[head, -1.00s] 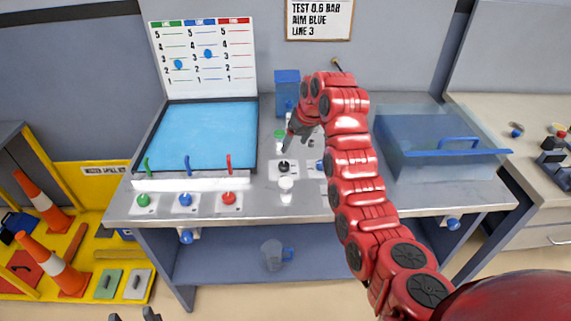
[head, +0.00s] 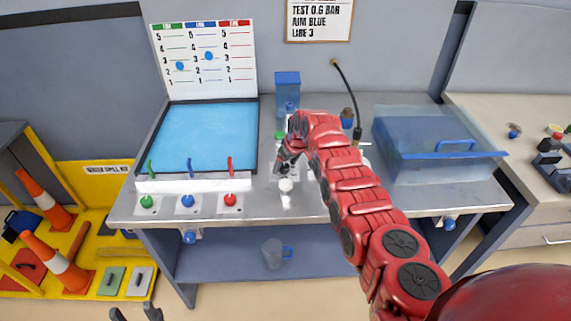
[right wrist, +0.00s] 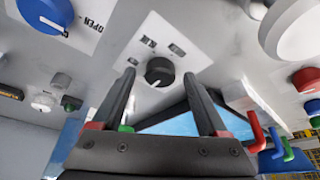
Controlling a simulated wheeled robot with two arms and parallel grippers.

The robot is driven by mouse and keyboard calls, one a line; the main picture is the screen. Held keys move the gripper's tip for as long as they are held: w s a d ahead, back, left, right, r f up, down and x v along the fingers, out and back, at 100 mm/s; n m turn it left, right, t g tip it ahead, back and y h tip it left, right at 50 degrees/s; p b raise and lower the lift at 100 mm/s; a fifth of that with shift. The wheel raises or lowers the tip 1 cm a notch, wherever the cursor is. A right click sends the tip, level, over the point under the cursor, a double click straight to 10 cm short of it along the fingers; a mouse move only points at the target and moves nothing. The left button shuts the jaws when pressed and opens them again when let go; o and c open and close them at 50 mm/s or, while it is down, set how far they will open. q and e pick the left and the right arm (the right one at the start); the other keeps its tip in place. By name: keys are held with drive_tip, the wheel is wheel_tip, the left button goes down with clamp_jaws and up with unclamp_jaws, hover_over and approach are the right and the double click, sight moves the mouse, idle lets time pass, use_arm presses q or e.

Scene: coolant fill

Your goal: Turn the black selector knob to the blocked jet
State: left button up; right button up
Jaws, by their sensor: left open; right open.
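The black selector knob (right wrist: 159,72) sits on a white plate in the right wrist view; its pointer direction is hard to read. My right gripper (right wrist: 159,77) is open, with one finger on each side of the knob; contact cannot be told. In the head view my right gripper (head: 281,166) covers the knob. The green jet (head: 151,167), blue jet (head: 190,166) and red jet (head: 229,165) stand along the front of the blue tray (head: 253,147). Which one is blocked cannot be told. My left gripper (head: 135,314) is open at the bottom edge, away from the bench.
A white knob (head: 286,185) stands just in front of my right gripper. Green (head: 146,201), blue (head: 187,200) and red (head: 230,199) knobs line the bench front.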

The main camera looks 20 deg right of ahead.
drive_tip(key=shift+c, duration=0.3)
clamp_jaws()
